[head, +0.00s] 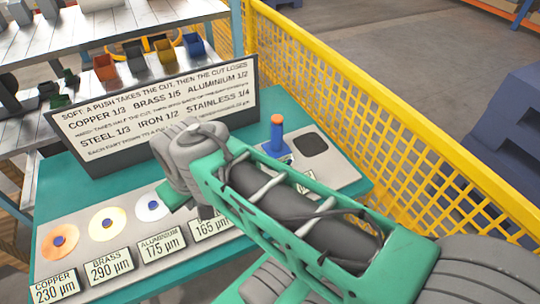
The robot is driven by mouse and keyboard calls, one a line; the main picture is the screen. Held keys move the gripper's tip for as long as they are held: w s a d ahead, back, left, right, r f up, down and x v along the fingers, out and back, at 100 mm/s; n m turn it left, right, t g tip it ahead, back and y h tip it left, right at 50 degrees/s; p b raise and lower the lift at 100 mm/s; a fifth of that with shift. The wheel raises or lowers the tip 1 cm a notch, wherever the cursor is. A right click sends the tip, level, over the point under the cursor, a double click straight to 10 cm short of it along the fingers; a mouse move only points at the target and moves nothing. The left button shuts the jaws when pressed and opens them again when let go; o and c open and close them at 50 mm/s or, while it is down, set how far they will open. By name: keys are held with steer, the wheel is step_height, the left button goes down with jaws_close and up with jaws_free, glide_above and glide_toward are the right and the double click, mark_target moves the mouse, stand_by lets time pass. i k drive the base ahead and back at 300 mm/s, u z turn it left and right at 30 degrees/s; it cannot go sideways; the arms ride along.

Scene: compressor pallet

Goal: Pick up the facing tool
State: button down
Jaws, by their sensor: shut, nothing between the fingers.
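An upright tool with a blue handle (277,134), apparently the facing tool, stands at the back right of the grey panel on the teal table. Its orange-red top and blue lower part show. My arm crosses the front of the table from the lower right, and its grey joint is left of the tool, with a clear gap in the picture. My gripper's fingers do not show; the arm seems to hide them.
A sign board (155,115) stands behind the panel. Copper (60,256), brass (118,236) and aluminium (168,221) discs lie at the left behind labels. A dark square pad (311,145) is beside the tool. A yellow mesh fence (390,130) runs along the right.

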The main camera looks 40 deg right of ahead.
mark_target(277, 147)
steer(key=u, duration=0.05)
steer(key=k, duration=0.3)
steer(key=z, duration=0.25)
steer(key=i, duration=0.25)
steer(key=z, duration=1.35)
